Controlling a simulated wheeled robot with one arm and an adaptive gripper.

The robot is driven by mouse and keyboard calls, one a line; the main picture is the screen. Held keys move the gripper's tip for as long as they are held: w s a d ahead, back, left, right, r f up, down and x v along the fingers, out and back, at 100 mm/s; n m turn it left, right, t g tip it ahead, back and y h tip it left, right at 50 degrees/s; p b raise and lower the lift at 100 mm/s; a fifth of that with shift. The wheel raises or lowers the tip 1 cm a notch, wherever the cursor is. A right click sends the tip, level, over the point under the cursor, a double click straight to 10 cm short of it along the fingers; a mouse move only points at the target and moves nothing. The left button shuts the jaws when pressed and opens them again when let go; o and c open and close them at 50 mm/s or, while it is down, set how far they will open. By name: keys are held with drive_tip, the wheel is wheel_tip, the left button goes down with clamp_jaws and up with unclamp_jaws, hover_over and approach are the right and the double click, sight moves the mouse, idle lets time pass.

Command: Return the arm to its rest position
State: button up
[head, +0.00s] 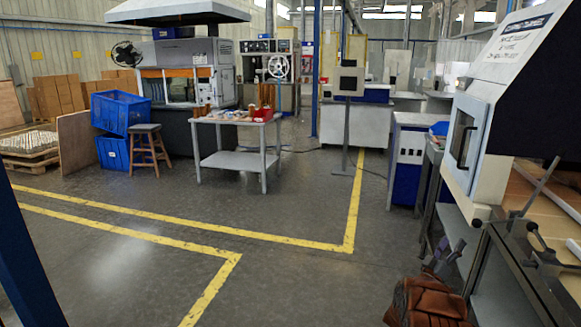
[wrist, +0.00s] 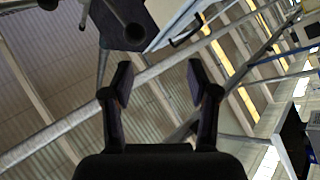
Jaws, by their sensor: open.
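My gripper (wrist: 158,80) shows in the wrist view with its two dark fingers spread apart and nothing between them. Behind the fingers are roof beams and ceiling panels, so it points upward. In the head view, what looks like my gripper (head: 446,258) is small at the lower right, in front of the machine at the right and apart from it. A brown, rounded shape below it is cut off by the bottom edge. I cannot make out any filter cartridge for certain.
A white machine (head: 468,135) with a windowed door stands close at the right; its door handle (wrist: 187,32) shows in the wrist view. A grey worktable (head: 235,160) with small items, a stool (head: 148,147) and blue crates (head: 113,152) stand farther back. The yellow-lined floor (head: 120,265) is clear.

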drive_tip(key=w+a+r+n+y+p, duration=0.1)
drive_tip(key=w+a+r+y, duration=0.2)
drive_tip(key=a+y, duration=0.3)
drive_tip(key=w+a+r+n+y+p, duration=0.1)
drive_tip(key=w+a+r+y+p, duration=0.1)
drive_tip(key=w+a+r+y, duration=0.4)
drive_tip(key=s+a+r+n+g+y+p, duration=0.25)
drive_tip(key=s+a+y, duration=0.45)
drive_tip(key=s+a, duration=0.8)
drive_tip(key=s+a+r+g+y+p, duration=0.1)
drive_tip(key=s+a+g, duration=0.3)
drive_tip(key=s, duration=0.6)
drive_tip(key=s+a+r+g+y+p, duration=0.1)
drive_tip(key=s+a+g+p, duration=0.3)
drive_tip(key=s, duration=0.6)
drive_tip(key=s+r+g+h, duration=0.1)
drive_tip(key=s+g, duration=0.5)
drive_tip(key=s, duration=2.5)
drive_tip(key=shift+d+r+m, duration=0.35)
drive_tip(key=shift+d+r, duration=0.05)
drive_tip(key=shift+r, duration=0.15)
drive_tip(key=shift+c, duration=0.2)
